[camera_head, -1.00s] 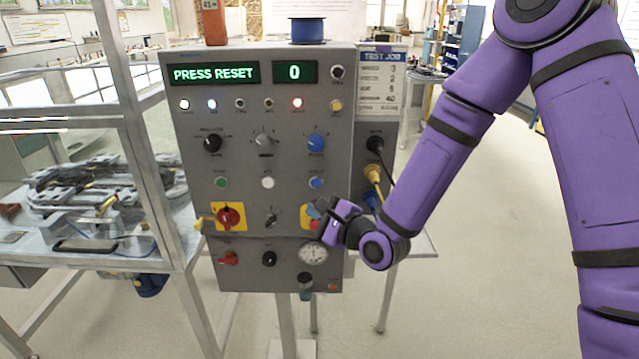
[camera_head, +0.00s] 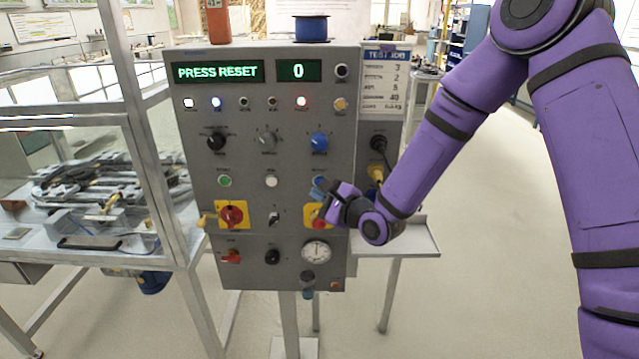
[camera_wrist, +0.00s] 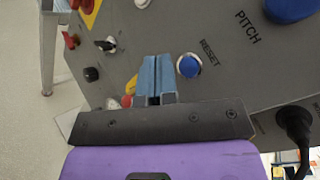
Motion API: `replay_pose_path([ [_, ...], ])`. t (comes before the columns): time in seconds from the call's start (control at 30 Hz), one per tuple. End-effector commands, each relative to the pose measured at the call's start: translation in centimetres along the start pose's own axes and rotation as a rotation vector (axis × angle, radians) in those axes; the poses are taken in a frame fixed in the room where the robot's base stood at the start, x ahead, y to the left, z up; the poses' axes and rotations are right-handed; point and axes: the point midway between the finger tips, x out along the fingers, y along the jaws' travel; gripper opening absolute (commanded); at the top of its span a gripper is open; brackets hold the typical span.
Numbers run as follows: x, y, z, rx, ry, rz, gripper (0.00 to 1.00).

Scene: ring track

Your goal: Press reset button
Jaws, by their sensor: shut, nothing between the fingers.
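The control panel (camera_head: 250,110) shows "PRESS RESET" on its green display (camera_head: 217,72) and "0" beside it. The blue button labelled RESET (camera_wrist: 189,66) shows clearly in the wrist view, with a pale ring around it. In the head view my fingertips crowd or cover it. My gripper (camera_head: 319,189) is at the panel's right side; its blue fingers are shut and empty. In the wrist view the fingertips (camera_wrist: 156,62) lie just left of the RESET button, with a narrow gap in the picture. I cannot tell their depth from the panel face.
A red button on a yellow plate (camera_head: 308,217) and a gauge (camera_head: 316,251) sit below my gripper. A white button (camera_head: 271,181) is to its left. A black plug with a cable (camera_wrist: 294,122) is at the right. A metal-framed bench (camera_head: 90,250) stands left.

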Motion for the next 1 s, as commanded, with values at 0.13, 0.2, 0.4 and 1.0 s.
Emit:
replay_pose_path([
  [0.13, 1.0, -0.8, -0.8, 0.001, 0.001, -0.002, 0.00],
  [0.2, 1.3, -1.0, -1.0, 0.001, 0.000, -0.001, 0.00],
  [0.4, 1.7, -1.3, -1.3, 0.001, 0.000, 0.000, 0.00],
  [1.0, 1.7, -1.3, -1.3, 0.001, 0.000, 0.000, 0.00],
])
